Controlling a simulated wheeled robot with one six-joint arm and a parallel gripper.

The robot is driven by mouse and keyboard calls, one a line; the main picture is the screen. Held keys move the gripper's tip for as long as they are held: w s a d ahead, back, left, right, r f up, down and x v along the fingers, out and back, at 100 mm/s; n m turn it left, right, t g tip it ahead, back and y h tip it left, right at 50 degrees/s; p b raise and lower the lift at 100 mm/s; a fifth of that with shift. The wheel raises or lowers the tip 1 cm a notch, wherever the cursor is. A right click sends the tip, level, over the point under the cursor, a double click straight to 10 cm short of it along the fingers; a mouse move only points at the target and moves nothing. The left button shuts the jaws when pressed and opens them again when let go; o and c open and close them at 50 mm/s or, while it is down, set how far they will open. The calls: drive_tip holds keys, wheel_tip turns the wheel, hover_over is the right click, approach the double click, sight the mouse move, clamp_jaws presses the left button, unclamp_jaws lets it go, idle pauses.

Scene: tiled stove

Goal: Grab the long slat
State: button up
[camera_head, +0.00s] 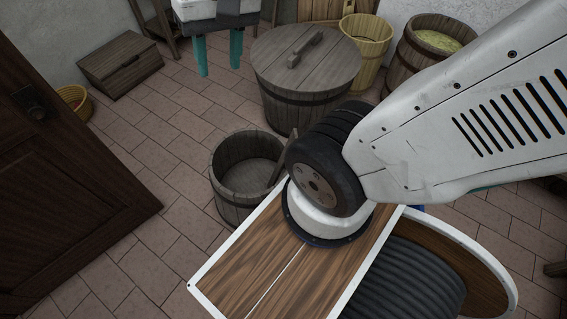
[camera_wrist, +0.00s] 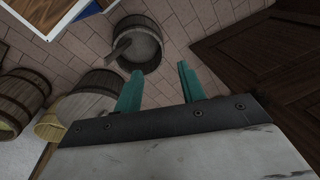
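A small wooden tub (camera_head: 229,199) stands on the tiled floor, open at the top. A long wooden slat (camera_head: 277,170) rises at its right rim, partly hidden behind my arm. I cannot tell whether it is one of the tub's staves. In the wrist view the tub (camera_wrist: 146,61) is at the top middle, beyond my fingertips, and the slat (camera_wrist: 121,48) shows at its left rim. My gripper (camera_head: 221,70) hangs at the top of the head view, clear of the tub. Its two teal fingers (camera_wrist: 158,80) are apart, with nothing between them.
A large lidded barrel (camera_head: 305,75) stands behind the tub. A yellow bucket (camera_head: 365,45) and another barrel (camera_head: 420,55) are farther back. A wooden chest (camera_head: 120,65) is at the back left, and a dark door (camera_head: 65,185) at the left. Tiled floor between door and tub is clear.

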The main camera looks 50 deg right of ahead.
drive_tip(key=w+d+f+m+t+y, duration=0.1)
drive_tip(key=w+d+f+m, duration=0.8)
drive_tip(key=w+f+m, duration=0.15)
drive_tip(key=w+d+f+m+t+y, duration=0.1)
drive_tip(key=w+d+f+m+y, duration=0.1)
drive_tip(key=w+d+f+m, duration=0.8)
drive_tip(key=m+h, duration=0.2)
drive_tip(key=m, duration=1.8)
hover_over(293, 140)
drive_tip(key=d, duration=0.3)
drive_tip(key=shift+g, duration=0.3)
wheel_tip(293, 140, down, 32)
drive_tip(key=shift+r, duration=0.1)
drive_tip(key=f, duration=0.3)
drive_tip(key=shift+s+a+m, duration=0.15)
drive_tip(key=shift+a+m, duration=0.05)
drive_tip(key=shift+m, duration=0.05)
drive_tip(key=x, duration=0.5)
drive_tip(key=shift+w+a+f, duration=0.1)
drive_tip(key=shift+w+f, duration=0.15)
drive_tip(key=shift+f, duration=0.05)
